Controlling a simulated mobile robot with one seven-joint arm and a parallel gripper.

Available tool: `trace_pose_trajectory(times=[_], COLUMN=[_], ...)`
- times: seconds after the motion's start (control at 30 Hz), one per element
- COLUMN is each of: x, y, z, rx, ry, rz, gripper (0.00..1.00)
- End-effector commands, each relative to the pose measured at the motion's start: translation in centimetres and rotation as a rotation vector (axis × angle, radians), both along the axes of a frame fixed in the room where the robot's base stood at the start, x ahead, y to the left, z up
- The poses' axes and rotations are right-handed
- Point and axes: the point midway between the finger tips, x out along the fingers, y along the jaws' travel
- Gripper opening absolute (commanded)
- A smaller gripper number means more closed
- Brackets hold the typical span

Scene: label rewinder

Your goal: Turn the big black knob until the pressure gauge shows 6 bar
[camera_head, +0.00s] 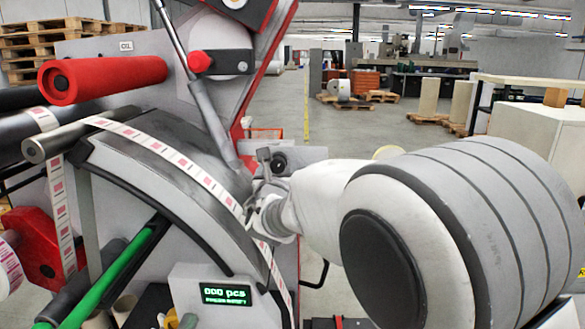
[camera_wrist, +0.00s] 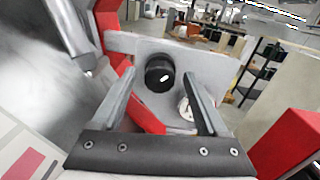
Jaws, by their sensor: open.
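The big black knob (camera_wrist: 159,73) sits on a light grey plate in the wrist view, with a small white mark on its face. It also shows in the head view as a dark round shape (camera_head: 279,161). A pale round dial, which looks like the pressure gauge (camera_wrist: 186,108), is partly hidden behind my right finger. Its reading is too small to tell. My gripper (camera_wrist: 159,82) is open, with the knob framed between its two fingers. They look apart from the knob. In the head view my gripper (camera_head: 264,170) is at the plate's left side, largely hidden by my arm.
The label machine's curved grey guard (camera_head: 165,150) with its label strip is left of my gripper. A red frame edge (camera_wrist: 140,112) runs close by the plate. A green display box (camera_head: 222,297) is below. Open floor (camera_head: 365,130) lies behind.

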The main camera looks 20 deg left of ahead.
Motion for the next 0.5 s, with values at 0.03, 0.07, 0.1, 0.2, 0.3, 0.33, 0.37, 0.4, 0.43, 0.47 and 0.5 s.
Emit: trace_pose_trajectory(times=[0.03, 0.07, 0.1, 0.2, 0.3, 0.33, 0.37, 0.4, 0.43, 0.47, 0.5], x=[-0.01, -0.01, -0.02, -0.03, -0.03, -0.03, -0.03, -0.03, -0.04, -0.04, -0.04], y=[0.00, -0.01, -0.01, -0.01, -0.01, -0.01, -0.01, -0.01, -0.01, -0.01, -0.01], z=[0.00, 0.00, 0.00, 0.00, 0.01, 0.01, 0.00, 0.01, 0.00, 0.00, 0.01], rx=[0.000, 0.000, 0.000, 0.000, 0.000, 0.000, 0.000, 0.000, 0.000, 0.000, 0.000], ry=[0.000, 0.000, 0.000, 0.000, 0.000, 0.000, 0.000, 0.000, 0.000, 0.000, 0.000], rz=[0.000, 0.000, 0.000, 0.000, 0.000, 0.000, 0.000, 0.000, 0.000, 0.000, 0.000], gripper=[0.74, 0.69, 0.62, 0.44, 0.26, 0.20, 0.15, 0.08, 0.02, 0.00, 0.00])
